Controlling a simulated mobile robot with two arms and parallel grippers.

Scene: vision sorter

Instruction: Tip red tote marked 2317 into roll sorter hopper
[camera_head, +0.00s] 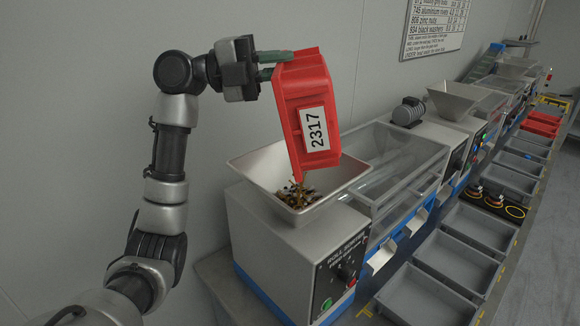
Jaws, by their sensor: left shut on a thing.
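The red tote (292,108) with the white label 2317 is steeply tilted, its lower end over the hopper (257,166) of the roll sorter (275,248). My left gripper (268,65) is shut on the tote's upper end, its green-tipped fingers at the rim. Small brass and dark pieces (297,194) lie in the pale hopper under the tote's lower corner. The tote's inside faces away, so its contents are hidden. The front panel reads ROLL SORTER and has a dark knob. My right gripper is not in view.
A clear-covered bed (392,160) runs right from the hopper. Grey bins (428,297) line the front. Another machine with a hopper (455,100) stands farther back, with red totes (540,124) at the far right. A wall sign (432,25) hangs behind.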

